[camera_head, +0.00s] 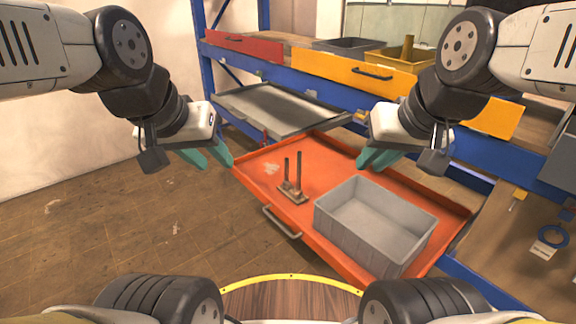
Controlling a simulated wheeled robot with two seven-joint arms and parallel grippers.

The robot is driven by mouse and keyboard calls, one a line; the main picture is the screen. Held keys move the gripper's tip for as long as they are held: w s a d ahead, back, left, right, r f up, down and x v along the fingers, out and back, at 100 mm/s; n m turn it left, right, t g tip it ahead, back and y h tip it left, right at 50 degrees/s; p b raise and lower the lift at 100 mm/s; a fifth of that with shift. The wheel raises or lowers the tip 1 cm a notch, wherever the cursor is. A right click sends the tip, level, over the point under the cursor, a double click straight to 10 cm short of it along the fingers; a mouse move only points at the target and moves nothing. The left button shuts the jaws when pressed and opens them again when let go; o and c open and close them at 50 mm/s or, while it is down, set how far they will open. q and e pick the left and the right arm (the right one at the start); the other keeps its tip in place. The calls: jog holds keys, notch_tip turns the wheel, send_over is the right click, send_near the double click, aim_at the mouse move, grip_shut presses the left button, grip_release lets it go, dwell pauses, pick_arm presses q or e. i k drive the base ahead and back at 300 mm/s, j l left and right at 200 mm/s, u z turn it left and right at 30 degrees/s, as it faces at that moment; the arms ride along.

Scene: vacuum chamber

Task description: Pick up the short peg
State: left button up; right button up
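Two thin dark upright pegs stand on a small flat base (291,196) in the pulled-out orange drawer. The left one looks like the short peg (287,171); the taller peg (299,172) stands just to its right. My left gripper (217,165) has teal fingers that are apart with nothing between them; it is in the air left of the pegs, near the drawer's left edge. My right gripper (372,164) also has teal fingers apart and empty, in the air right of the pegs, above the grey bin. Neither gripper touches a peg.
The orange drawer (252,178) holds an empty grey bin (372,235) right of the pegs. A grey tray drawer (270,112) is above and behind it. Higher are a red drawer (243,46) and a yellow drawer (375,78). Open floor lies to the left.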

aim_at(286, 181)
jog(key=i+j+z, duration=0.2)
jog(key=z, duration=0.7)
jog(key=i+j+z, duration=0.2)
jog(key=j, duration=0.2)
jog(key=j+z, duration=0.2)
jog(key=j, duration=0.2)
jog(key=i+j+z, duration=0.15)
jog(key=j, duration=0.25)
jog(key=j+z, duration=0.2)
jog(key=j, duration=0.7)
jog(key=i+j, duration=0.15)
jog(key=j, duration=0.75)
jog(key=i+z, duration=0.05)
